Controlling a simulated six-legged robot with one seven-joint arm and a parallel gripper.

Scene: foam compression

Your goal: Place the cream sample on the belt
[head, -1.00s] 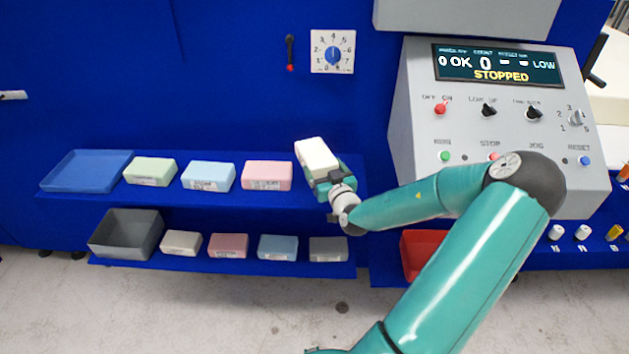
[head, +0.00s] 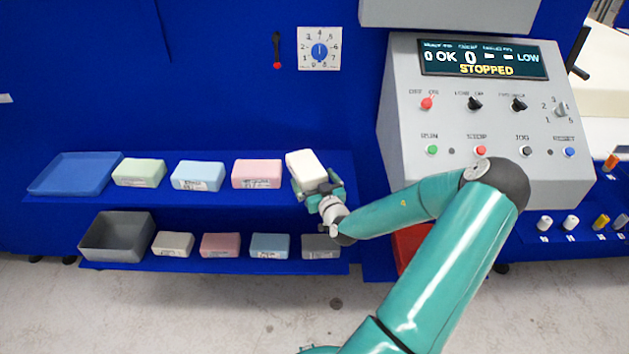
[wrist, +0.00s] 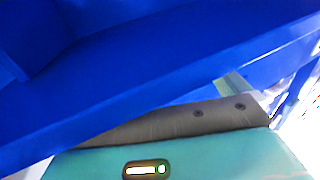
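The cream sample (head: 306,170) is a pale cream block at the right end of the upper blue shelf's row, tilted in the head view. My gripper (head: 318,190) is at its lower right side, with the block between its fingers. The fingers are mostly hidden by the block and the wrist. The belt is not clearly seen; a cream-white machine surface (head: 603,110) shows at the far right.
Green (head: 139,172), light blue (head: 197,176) and pink (head: 257,173) blocks stand on the upper shelf beside a blue tray (head: 73,174). Below are a grey bin (head: 117,237) and several smaller blocks. A control console (head: 398,130) reading STOPPED and a red bin (head: 408,240) lie to the right.

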